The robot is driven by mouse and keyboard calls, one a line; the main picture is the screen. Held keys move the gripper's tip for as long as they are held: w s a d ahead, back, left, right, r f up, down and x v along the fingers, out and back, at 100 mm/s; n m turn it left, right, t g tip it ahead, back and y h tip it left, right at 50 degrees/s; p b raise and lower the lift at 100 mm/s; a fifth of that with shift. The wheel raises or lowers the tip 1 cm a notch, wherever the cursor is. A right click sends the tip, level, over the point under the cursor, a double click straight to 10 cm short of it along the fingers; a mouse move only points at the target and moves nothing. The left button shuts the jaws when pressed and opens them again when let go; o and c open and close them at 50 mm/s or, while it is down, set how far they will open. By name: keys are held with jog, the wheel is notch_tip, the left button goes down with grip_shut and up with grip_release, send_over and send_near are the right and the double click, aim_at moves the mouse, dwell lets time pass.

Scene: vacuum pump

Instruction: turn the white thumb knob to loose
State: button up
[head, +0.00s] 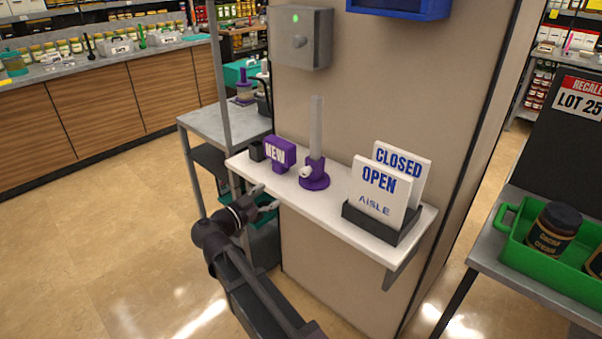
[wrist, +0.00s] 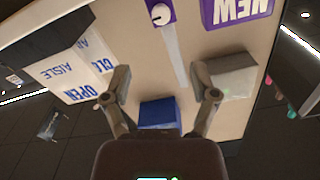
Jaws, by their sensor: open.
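The white thumb knob (head: 305,171) is on the lower side of a purple stand (head: 315,181) that holds an upright grey bar (head: 316,125) on the white wall shelf. The wrist view is roughly upside down; the white knob (wrist: 161,14) and purple stand (wrist: 168,4) show at its top edge, partly cut off. My gripper (head: 266,198) is open and empty at the shelf's front edge, to the left of and nearer than the knob, not touching it. Both fingers (wrist: 162,82) are spread in the wrist view.
OPEN and CLOSED cards sit in a black holder (head: 372,227) to the right. A grey wall box (head: 300,38) with a green light hangs above. Bare shelf (head: 338,222) lies between stand and holder.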

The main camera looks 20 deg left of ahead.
aim_at(302, 173)
jog(key=x, duration=1.3)
jog(key=shift+w, duration=0.25)
grip_shut()
